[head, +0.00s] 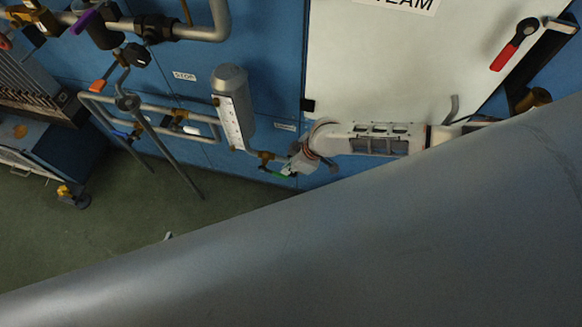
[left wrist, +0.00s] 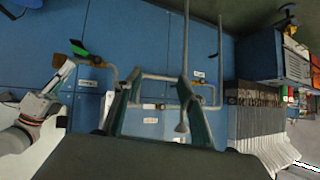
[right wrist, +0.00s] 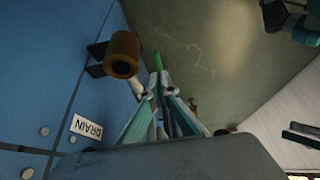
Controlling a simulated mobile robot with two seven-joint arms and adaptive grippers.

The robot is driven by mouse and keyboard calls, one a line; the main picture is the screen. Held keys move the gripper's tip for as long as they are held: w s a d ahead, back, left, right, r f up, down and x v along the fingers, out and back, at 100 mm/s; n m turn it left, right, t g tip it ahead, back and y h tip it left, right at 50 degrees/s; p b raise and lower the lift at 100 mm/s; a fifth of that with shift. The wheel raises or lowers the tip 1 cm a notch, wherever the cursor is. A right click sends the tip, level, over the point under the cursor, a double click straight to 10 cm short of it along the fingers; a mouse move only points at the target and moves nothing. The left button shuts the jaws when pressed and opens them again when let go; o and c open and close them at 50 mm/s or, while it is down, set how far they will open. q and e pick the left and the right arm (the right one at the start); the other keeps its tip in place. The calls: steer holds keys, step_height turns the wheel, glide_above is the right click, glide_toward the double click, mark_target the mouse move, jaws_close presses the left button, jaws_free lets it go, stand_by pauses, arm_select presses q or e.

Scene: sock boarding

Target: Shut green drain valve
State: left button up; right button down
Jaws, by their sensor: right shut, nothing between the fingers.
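The green drain valve handle (head: 281,175) shows low on the blue panel in the head view, at the end of a brass fitting under the grey cylinder. It also shows in the left wrist view (left wrist: 78,48). In the right wrist view, the green handle (right wrist: 157,60) lies just beyond my fingertips; whether they touch it I cannot tell. My right gripper (head: 293,169) is shut and empty beside the handle, and it also shows in the right wrist view (right wrist: 158,88). My left gripper (left wrist: 160,80) is open and empty, with pipes behind its fingers.
A DRAIN label (right wrist: 86,127) is on the blue panel. The grey gauge cylinder (head: 233,100) stands above the valve. Grey pipes (head: 160,108) run left of it. A blue cart (head: 60,150) stands at the left. A large grey arm part of mine covers the head view's lower right.

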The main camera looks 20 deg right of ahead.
mark_target(274, 173)
steer(key=shift+a+f+b, duration=0.25)
steer(key=shift+f+b, duration=0.45)
steer(key=shift+f, duration=0.4)
steer(key=shift+w+a+f+b, duration=0.15)
steer(key=shift+w+f+b, duration=0.05)
steer(key=shift+f+b, duration=0.2)
arm_select(q)
steer(key=shift+w+a+f, duration=0.35)
steer(key=shift+w+f, duration=0.15)
steer(key=shift+f, duration=0.1)
arm_select(e)
steer(key=shift+w, duration=0.1)
steer(key=shift+f, duration=1)
arm_select(q)
steer(key=shift+s+d, duration=0.15)
steer(key=shift+s, duration=0.1)
